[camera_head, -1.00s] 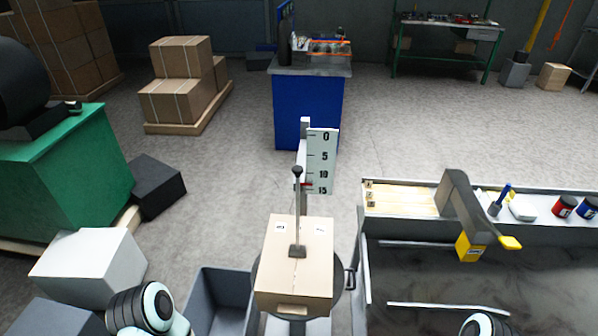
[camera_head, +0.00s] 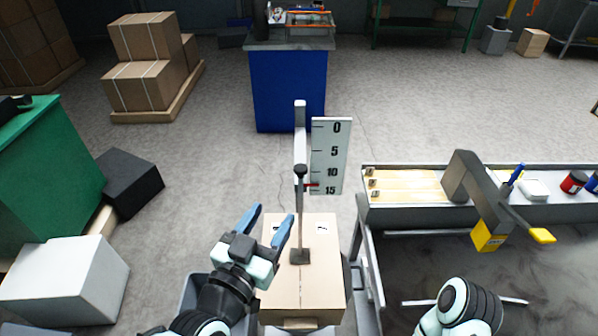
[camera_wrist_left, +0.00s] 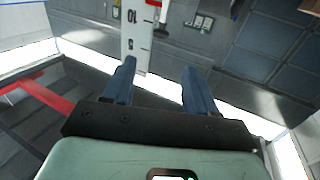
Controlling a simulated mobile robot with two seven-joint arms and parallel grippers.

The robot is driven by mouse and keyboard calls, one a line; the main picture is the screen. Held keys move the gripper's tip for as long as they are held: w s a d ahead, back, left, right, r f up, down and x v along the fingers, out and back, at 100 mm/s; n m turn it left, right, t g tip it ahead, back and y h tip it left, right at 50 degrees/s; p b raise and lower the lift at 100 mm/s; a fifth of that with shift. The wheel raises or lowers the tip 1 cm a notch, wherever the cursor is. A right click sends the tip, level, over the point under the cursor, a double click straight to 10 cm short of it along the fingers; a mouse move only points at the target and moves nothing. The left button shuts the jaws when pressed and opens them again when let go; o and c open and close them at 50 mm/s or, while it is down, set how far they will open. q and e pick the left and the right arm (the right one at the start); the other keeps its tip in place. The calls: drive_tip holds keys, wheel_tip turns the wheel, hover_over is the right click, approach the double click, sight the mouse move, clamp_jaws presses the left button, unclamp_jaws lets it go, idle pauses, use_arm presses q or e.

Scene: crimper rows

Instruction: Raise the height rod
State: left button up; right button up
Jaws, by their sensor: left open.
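The height rod (camera_head: 299,215) is a thin grey upright rod with a black knob (camera_head: 300,170) on top and a dark foot resting on a cardboard box (camera_head: 318,275). It stands by a post (camera_head: 300,118) with a white scale plate (camera_head: 331,155) marked 0 to 15. A red pointer (camera_head: 312,186) sits close to the 15 mark. My left gripper (camera_head: 270,220) is open and empty, left of the rod and lower than the knob in the picture. The left wrist view shows its blue fingers (camera_wrist_left: 158,75) apart, with part of the scale plate (camera_wrist_left: 135,28) beyond.
A grey bin (camera_head: 190,295) stands left of the box, partly behind my left arm. A bench (camera_head: 400,213) with a grey lever press (camera_head: 465,185) is on the right. A blue cabinet (camera_head: 288,92) stands behind the post.

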sight(298, 173)
use_arm(q)
drive_tip(key=p+x, duration=0.2)
drive_tip(key=x, duration=1)
drive_tip(key=shift+w+d, duration=0.2)
drive_tip(key=shift+w, duration=0.15)
clamp_jaws()
drive_tip(key=shift+a, duration=0.1)
